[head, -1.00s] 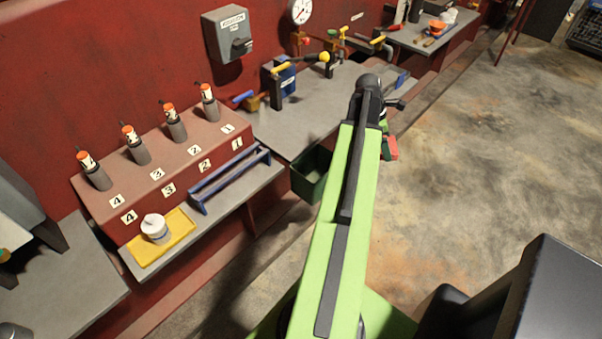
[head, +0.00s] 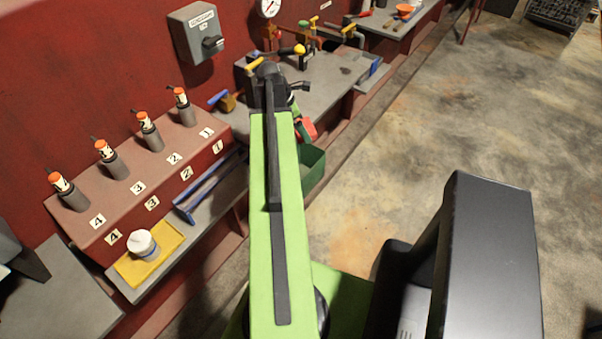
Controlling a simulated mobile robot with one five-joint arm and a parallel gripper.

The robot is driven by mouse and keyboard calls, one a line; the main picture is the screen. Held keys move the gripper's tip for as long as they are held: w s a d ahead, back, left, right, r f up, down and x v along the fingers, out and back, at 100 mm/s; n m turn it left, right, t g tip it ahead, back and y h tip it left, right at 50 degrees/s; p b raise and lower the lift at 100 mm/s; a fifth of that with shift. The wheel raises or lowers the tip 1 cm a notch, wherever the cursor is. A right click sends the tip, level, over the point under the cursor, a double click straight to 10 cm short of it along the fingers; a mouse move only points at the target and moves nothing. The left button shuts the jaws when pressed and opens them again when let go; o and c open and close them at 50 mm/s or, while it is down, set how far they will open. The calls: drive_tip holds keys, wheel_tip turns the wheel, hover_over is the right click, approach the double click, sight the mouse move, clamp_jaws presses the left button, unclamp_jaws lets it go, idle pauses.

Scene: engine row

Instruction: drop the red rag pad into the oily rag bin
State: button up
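The red rag pad (head: 307,129) hangs at the end of my arm, beyond the green arm link. My gripper (head: 301,118) is mostly hidden behind the arm's end; the pad moves with it, so it appears shut on the pad. The dark green open bin (head: 313,167), apparently the oily rag bin, stands below the bench edge, just right of my arm. The pad shows just above the bin's far left rim in the picture. I cannot tell its height or whether it is over the opening. The arm hides the bin's left part.
A grey bench (head: 328,88) with valves and a yellow-knobbed lever lies behind the pad. The floor (head: 420,130) at right is clear.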

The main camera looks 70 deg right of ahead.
drive_tip(key=s+a, duration=0.2)
drive_tip(key=a, duration=0.1)
drive_tip(key=shift+a+r, duration=0.1)
drive_tip(key=shift+r, duration=0.1)
drive_tip(key=shift+w+d+f+b, duration=0.1)
drive_tip(key=shift+d+f+b, duration=0.1)
drive_tip(key=shift+f+b, duration=0.3)
wheel_tip(320, 180, down, 5)
drive_tip(key=b, duration=0.4)
drive_tip(key=shift+b, duration=0.4)
drive_tip(key=o, duration=0.9)
drive_tip(key=p+v, duration=1.6)
drive_tip(key=v, duration=0.1)
drive_tip(key=shift+w+r, duration=0.15)
drive_tip(key=shift+w, duration=0.1)
